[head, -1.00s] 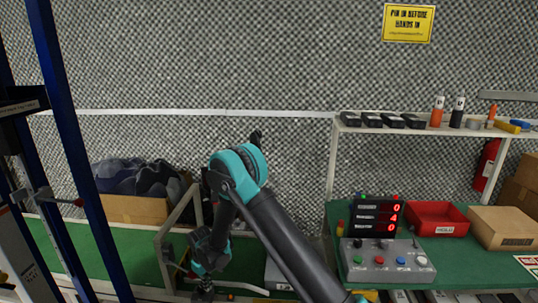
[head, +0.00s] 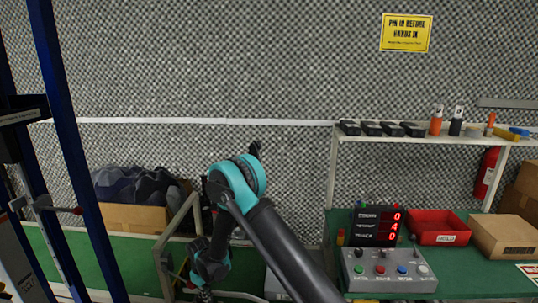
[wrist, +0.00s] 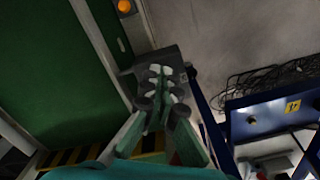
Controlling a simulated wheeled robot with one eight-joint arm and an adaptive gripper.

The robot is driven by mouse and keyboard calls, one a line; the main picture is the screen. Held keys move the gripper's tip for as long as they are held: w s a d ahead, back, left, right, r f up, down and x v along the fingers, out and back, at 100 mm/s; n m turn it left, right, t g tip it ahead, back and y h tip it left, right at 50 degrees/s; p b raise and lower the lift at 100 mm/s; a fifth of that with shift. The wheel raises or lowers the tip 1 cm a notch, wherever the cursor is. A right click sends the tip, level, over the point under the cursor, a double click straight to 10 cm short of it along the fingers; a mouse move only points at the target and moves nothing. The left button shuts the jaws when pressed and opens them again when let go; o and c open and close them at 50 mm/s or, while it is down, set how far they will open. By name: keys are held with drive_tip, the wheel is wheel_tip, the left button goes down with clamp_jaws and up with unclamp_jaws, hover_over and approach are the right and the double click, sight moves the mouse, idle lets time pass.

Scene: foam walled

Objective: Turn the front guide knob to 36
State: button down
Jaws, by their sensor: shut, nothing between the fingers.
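I cannot make out the front guide knob or its scale for sure in either view. In the wrist view, my gripper (wrist: 160,85) is shut and empty, its fingertips in front of a dark grey block (wrist: 172,62) beside a pale rail. I cannot tell whether the fingertips touch that block. A round orange knob-like part (wrist: 124,6) shows at the top edge of the wrist view, apart from my fingers. In the head view, my arm reaches down beside a metal guard frame (head: 160,258), and its end is cut off at the bottom edge.
A blue upright frame (head: 75,150) stands at the left. A green bench holds a button box (head: 388,272), a red-digit display (head: 378,226), a red bin (head: 438,228) and a cardboard box (head: 503,236). Cables (wrist: 265,82) and a blue part (wrist: 270,118) lie right in the wrist view.

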drive_tip(key=shift+s+a, duration=0.3)
drive_tip(key=shift+s+a, duration=0.15)
drive_tip(key=shift+s, duration=0.2)
drive_tip(key=shift+s+a, duration=0.3)
drive_tip(key=shift+a, duration=0.15)
idle(0.4)
drive_tip(key=shift+s+d, duration=0.2)
drive_tip(key=shift+s, duration=0.15)
wheel_tip(320, 180, up, 6)
drive_tip(key=shift+d, duration=0.15)
idle(0.4)
drive_tip(key=shift+w, duration=0.1)
